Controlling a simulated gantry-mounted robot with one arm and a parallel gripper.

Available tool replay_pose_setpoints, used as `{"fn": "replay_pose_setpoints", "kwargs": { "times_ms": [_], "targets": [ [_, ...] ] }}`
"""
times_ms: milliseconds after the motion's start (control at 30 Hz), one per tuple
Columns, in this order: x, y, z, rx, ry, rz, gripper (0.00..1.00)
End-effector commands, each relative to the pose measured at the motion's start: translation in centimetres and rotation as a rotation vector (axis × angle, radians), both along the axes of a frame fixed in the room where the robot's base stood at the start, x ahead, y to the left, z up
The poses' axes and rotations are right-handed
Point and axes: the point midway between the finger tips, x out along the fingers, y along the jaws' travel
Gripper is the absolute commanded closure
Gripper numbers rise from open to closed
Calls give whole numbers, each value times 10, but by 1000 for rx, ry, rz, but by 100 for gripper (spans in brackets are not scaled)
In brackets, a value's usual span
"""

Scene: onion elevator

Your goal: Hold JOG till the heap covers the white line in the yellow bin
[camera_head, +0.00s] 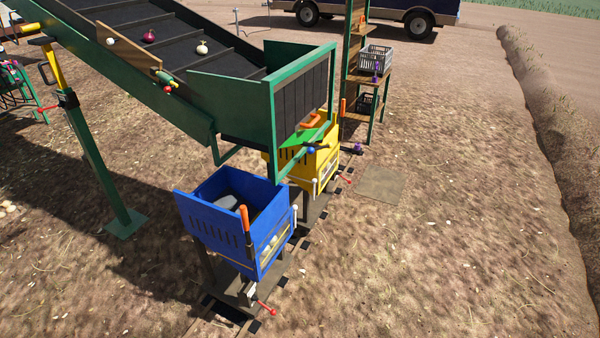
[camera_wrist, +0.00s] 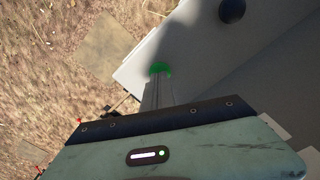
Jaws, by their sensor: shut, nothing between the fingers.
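The yellow bin (camera_head: 327,168) stands under the green-framed discharge end (camera_head: 300,95) of the elevator. Its inside is mostly hidden in the head view, so neither a white line nor the height of any heap can be made out. The sloping dark belt (camera_head: 180,35) carries a red onion (camera_head: 149,36) and a pale onion (camera_head: 202,48). In the wrist view my gripper (camera_wrist: 159,78) is shut and empty, its tips over a round green button (camera_wrist: 160,68) on a pale grey surface (camera_wrist: 195,50). Contact cannot be told. My gripper cannot be made out in the head view.
A blue bin (camera_head: 215,230) stands in front of the yellow one. A black knob (camera_wrist: 232,10) is on the grey surface beyond the button. A wooden rack with a grey crate (camera_head: 375,58) stands behind the bins. Bare ground lies to the right.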

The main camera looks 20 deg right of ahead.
Motion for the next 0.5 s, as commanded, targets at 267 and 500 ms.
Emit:
{"fn": "replay_pose_setpoints", "kwargs": {
  "times_ms": [267, 500],
  "targets": [
    [0, 0, -10, 0, -1, 0, 100],
    [1, 0, -17, 0, -1, -1, 100]
  ]
}}
